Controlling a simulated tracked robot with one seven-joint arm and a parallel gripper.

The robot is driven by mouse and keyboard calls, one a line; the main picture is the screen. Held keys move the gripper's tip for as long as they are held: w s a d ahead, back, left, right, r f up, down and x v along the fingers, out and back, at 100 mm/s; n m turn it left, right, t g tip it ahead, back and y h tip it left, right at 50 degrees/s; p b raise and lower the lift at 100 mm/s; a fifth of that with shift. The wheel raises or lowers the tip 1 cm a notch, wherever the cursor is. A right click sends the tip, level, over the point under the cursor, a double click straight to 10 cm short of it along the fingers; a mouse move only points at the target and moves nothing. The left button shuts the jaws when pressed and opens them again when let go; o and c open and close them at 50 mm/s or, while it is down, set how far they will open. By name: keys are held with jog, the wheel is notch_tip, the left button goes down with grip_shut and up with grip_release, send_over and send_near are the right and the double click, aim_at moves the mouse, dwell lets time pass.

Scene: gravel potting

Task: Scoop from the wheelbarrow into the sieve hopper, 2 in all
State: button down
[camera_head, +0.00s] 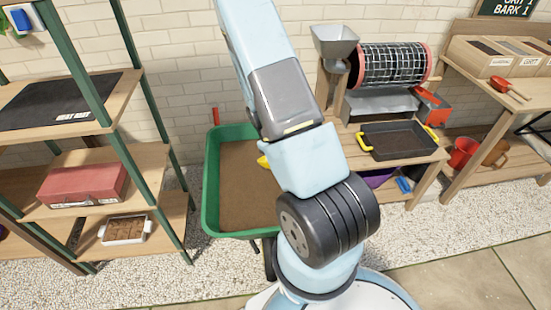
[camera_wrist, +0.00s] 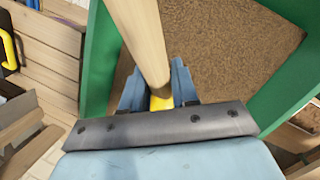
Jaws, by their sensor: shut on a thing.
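The green wheelbarrow (camera_head: 212,205) stands in the middle of the head view, its tray holding brown soil (camera_head: 245,200). In the wrist view the soil (camera_wrist: 225,50) and the green wall (camera_wrist: 98,55) lie below my gripper (camera_wrist: 160,98). My gripper is shut on a tool with a wooden handle (camera_wrist: 138,35) and a yellow part (camera_wrist: 161,102). A bit of yellow (camera_head: 263,162) shows over the soil in the head view; my arm hides most of the tool. The sieve hopper (camera_head: 336,42) is a grey funnel at the upper right, beside the mesh drum (camera_head: 392,65).
A black tray with yellow handles (camera_head: 400,141) sits on the wooden bench under the drum. A shelf rack (camera_head: 130,80) with a red box (camera_head: 84,185) stands left of the wheelbarrow. Bins (camera_head: 490,55) stand at the far right. Gravel floor (camera_head: 150,275) is clear in front.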

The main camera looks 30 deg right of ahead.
jog(key=shift+w+f+t, duration=0.55)
jog(key=shift+w+f, duration=0.55)
jog(key=shift+f, duration=3.1)
jog(key=shift+w+f+t, duration=0.55)
jog(key=shift+w+f, duration=0.55)
jog(key=shift+f, duration=3.05)
jog(key=shift+s+r+m+t, duration=0.1)
jog(key=shift+s+r+t, duration=0.6)
jog(key=shift+r, duration=1.35)
jog(key=shift+s+r+m+t, duration=0.1)
jog(key=shift+s+r+t, duration=0.2)
jog(key=shift+r+t, duration=1.25)
jog(key=shift+s+r+m+t, duration=0.1)
jog(key=shift+s+r+t, duration=0.35)
jog(key=shift+r, duration=2.05)
jog(key=shift+a, duration=0.1)
